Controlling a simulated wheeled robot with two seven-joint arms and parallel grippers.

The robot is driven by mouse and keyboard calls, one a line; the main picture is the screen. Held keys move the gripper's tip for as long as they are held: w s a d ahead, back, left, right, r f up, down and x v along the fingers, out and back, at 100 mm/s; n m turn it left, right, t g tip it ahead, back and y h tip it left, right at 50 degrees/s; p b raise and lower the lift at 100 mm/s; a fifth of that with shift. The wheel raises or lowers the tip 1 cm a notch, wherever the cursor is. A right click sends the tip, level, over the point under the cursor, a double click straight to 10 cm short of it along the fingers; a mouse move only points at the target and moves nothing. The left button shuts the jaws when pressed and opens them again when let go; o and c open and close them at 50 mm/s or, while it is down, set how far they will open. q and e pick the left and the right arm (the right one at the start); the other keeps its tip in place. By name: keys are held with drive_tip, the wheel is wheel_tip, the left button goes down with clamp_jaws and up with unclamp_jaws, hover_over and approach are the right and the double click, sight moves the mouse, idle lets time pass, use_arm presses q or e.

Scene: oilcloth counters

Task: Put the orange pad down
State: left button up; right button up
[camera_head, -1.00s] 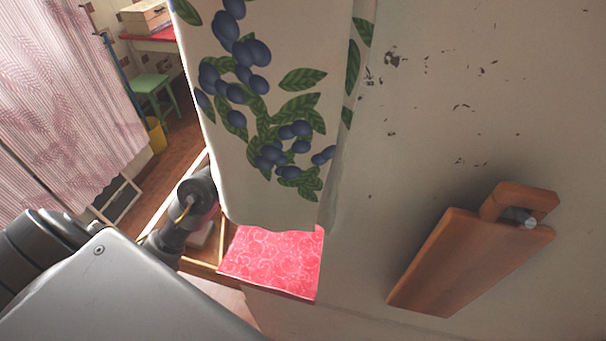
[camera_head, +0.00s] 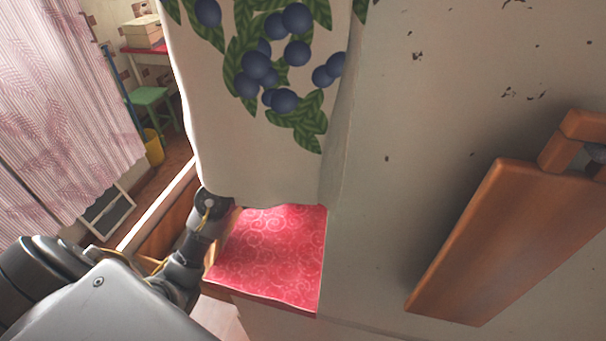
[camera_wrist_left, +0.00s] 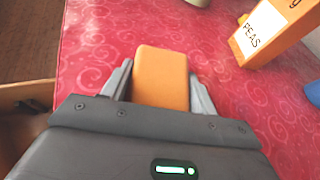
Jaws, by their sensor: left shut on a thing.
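The orange pad (camera_wrist_left: 161,76) is a small flat block with rounded corners, seen in the left wrist view. My left gripper (camera_wrist_left: 160,85) is shut on it, with one finger on each side. The pad is over the red patterned oilcloth counter (camera_wrist_left: 95,40); I cannot tell whether it touches the surface. In the head view the red counter (camera_head: 270,255) shows under the hanging cloth. My left arm reaches in from the left there, and its gripper and the pad are hidden. My right gripper is not in view.
In the left wrist view, an orange peas box (camera_wrist_left: 265,35) stands at the upper right, with a blue thing (camera_wrist_left: 313,90) at the right edge and a pale object (camera_wrist_left: 200,2) at the top. In the head view, a white berry-print cloth (camera_head: 260,150) hangs over the counter and a wooden board (camera_head: 495,245) hangs right.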

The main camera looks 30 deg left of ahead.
use_arm(q)
drive_tip(key=shift+s, duration=0.1)
drive_tip(key=shift+f, duration=0.25)
drive_tip(key=o, duration=1)
drive_tip(key=shift+o, duration=0.2)
drive_tip(key=shift+r, duration=0.15)
